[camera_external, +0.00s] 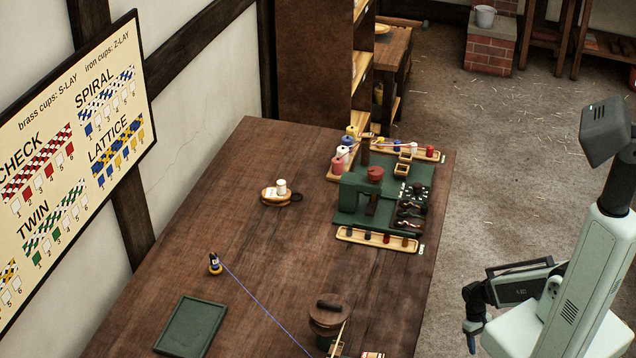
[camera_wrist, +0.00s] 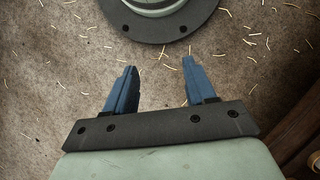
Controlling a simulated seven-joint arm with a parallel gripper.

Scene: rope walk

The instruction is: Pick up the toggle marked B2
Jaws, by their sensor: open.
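My gripper (camera_wrist: 160,82) is open and empty, with its two blue fingers apart over the straw-strewn floor in the wrist view. In the external view my gripper (camera_external: 472,336) hangs at the lower right, off the table's right side and well away from the green work board. No mark B2 can be read in either view. A long wooden tray (camera_external: 345,238) at the board's front edge holds several small dark and reddish pieces. Small dark and pale pieces also lie on the board's right part. I cannot tell which piece, if any, is the toggle.
The wooden table (camera_external: 290,240) bears a green stand with a red top (camera_external: 375,173), coloured spools (camera_external: 343,152), a small round wooden dish (camera_external: 270,197), a green tray (camera_external: 190,326) and a brown lidded pot (camera_external: 329,313). A blue cord runs from a small dark figure-like piece (camera_external: 215,264).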

